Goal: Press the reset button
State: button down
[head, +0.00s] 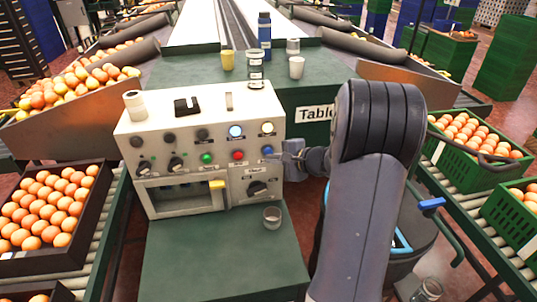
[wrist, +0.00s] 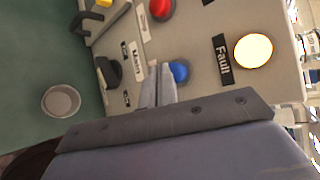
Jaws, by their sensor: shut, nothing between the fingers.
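A grey control box (head: 190,120) stands on the green table (head: 200,265). On its front a blue button (head: 267,150) sits at the right end of the button row. It also shows in the wrist view (wrist: 180,71), close beside my fingertips, its label not readable. My gripper (head: 290,148) is shut and empty, just right of the blue button in the head view. In the wrist view its fingertips (wrist: 160,72) reach the panel beside the button and hide part of its surroundings. I cannot tell whether they touch the button.
A red button (wrist: 161,9) is near the blue one. The lamp labelled Fault (wrist: 253,50) is lit. A black knob labelled Main (wrist: 109,72) lies below the buttons. A small cup (head: 272,217) stands on the table before the box.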

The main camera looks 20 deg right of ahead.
jog(key=shift+w+d, duration=0.1)
jog(key=shift+w, duration=0.45)
dwell(0.6)
jog(key=shift+s, duration=0.15)
jog(key=shift+s+a+b, duration=0.2)
jog(key=shift+s+b, duration=0.5)
jog(key=shift+s, duration=0.15)
jog(key=s+b, duration=0.1)
jog(key=s, duration=0.1)
jog(key=s+a+b, duration=0.1)
jog(key=s, duration=0.2)
jog(key=shift+w, duration=0.1)
dwell(0.7)
